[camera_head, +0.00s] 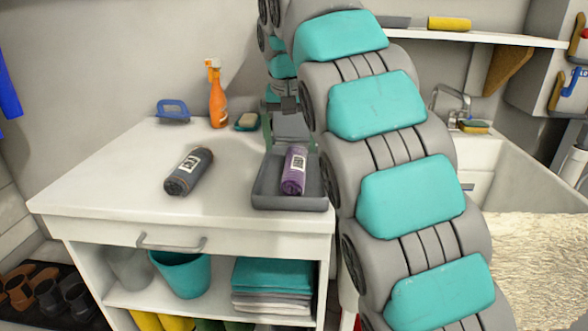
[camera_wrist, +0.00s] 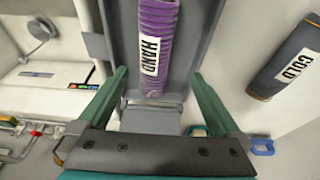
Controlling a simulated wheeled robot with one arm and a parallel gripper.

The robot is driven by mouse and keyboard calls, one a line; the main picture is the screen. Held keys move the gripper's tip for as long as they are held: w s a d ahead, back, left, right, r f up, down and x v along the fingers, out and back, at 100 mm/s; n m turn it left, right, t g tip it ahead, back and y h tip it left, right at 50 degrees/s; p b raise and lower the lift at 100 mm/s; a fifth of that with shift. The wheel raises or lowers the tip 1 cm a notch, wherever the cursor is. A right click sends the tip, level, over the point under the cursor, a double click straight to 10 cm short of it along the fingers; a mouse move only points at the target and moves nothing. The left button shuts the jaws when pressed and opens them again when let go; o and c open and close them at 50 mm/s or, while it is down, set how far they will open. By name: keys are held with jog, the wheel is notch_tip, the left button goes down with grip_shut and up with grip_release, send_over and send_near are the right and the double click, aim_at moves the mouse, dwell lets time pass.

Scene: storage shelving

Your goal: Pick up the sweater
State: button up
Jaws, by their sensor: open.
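A purple ribbed rolled garment (camera_head: 294,171), which looks like the sweater, lies in a grey tray (camera_head: 290,203) on the white counter. Its label reads "HAND" in the wrist view (camera_wrist: 157,18). A dark grey roll (camera_head: 189,171) lies on the counter to the left of the tray; its label reads "COLD" in the wrist view (camera_wrist: 285,60). My gripper (camera_head: 289,145) is just behind the purple roll, over the tray's far end.
An orange spray bottle (camera_head: 217,98), a blue-handled brush (camera_head: 173,110) and a soap dish (camera_head: 246,122) stand at the counter's back. A sink (camera_head: 520,170) is at the right. The counter's left front is clear. A shelf (camera_head: 480,38) hangs above.

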aim_at(294, 160)
jog(key=shift+s+d+x, duration=0.15)
jog(key=shift+x, duration=1.15)
jog(key=shift+s+d+x, duration=0.1)
jog(key=shift+d+x, duration=0.05)
jog(key=shift+x, duration=1.15)
jog(key=shift+w+f, duration=0.15)
jog(key=shift+f, duration=0.2)
jog(key=shift+c, duration=0.2)
grip_shut()
